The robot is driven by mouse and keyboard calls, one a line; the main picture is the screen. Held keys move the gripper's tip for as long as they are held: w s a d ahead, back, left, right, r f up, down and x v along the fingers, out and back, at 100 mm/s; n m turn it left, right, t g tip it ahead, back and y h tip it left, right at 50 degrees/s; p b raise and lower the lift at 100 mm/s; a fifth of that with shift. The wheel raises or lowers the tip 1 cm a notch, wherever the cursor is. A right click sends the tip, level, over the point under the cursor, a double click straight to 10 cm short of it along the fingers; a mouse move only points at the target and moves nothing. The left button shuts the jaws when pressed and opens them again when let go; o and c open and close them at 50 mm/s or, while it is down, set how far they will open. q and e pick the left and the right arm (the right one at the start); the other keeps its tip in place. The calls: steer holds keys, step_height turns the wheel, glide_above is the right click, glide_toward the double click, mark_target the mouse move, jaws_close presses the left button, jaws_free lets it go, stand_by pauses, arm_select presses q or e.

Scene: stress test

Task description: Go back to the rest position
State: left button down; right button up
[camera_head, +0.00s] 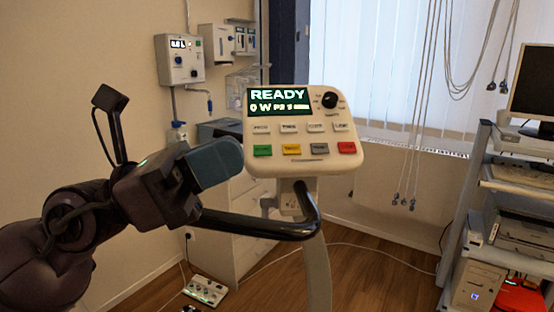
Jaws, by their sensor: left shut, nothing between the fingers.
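My left arm comes in from the left, and my left gripper (215,162) is shut with nothing between its blue-grey fingers. The fingertips are beside the lower left edge of a cream control panel (302,165); I cannot tell whether they touch it. My right gripper is not in view.
A rack (480,215) with a dark monitor (533,88) stands at the right. Cables hang before the window blinds (375,80). A white drawer cabinet (228,235) stands behind the handlebar. A white cable and a small device (205,290) lie on the wooden floor.

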arm_select(q)
steer(key=w+a+f+m+t+y, duration=0.4)
steer(key=a+f+m+t+y, duration=0.5)
steer(key=m, duration=0.8)
steer(key=w+a+f+m+t+y, duration=0.4)
steer(key=a+m+t+y, duration=0.6)
steer(key=m, duration=0.7)
step_height(320, 180, down, 10)
steer(key=s+a+n+g+y, duration=0.2)
steer(key=n+y, duration=0.4)
steer(key=s+a+f+n+g, duration=0.25)
steer(key=s+f+g, duration=0.25)
steer(key=f, duration=0.3)
steer(key=s+a+f+n+g, duration=0.1)
steer(key=s+f+n+g, duration=0.3)
steer(key=f, duration=0.4)
steer(key=s+d+f+n+g+h, duration=0.25)
steer(key=s+f+g, duration=0.55)
steer(key=s, duration=0.6)
steer(key=w+f+m+t, duration=0.1)
steer(key=w+f+t, duration=0.6)
steer(key=f, duration=0.4)
steer(key=shift+f+m+t, duration=0.25)
steer(key=shift+m+t, duration=0.05)
steer(key=shift+t, duration=0.6)
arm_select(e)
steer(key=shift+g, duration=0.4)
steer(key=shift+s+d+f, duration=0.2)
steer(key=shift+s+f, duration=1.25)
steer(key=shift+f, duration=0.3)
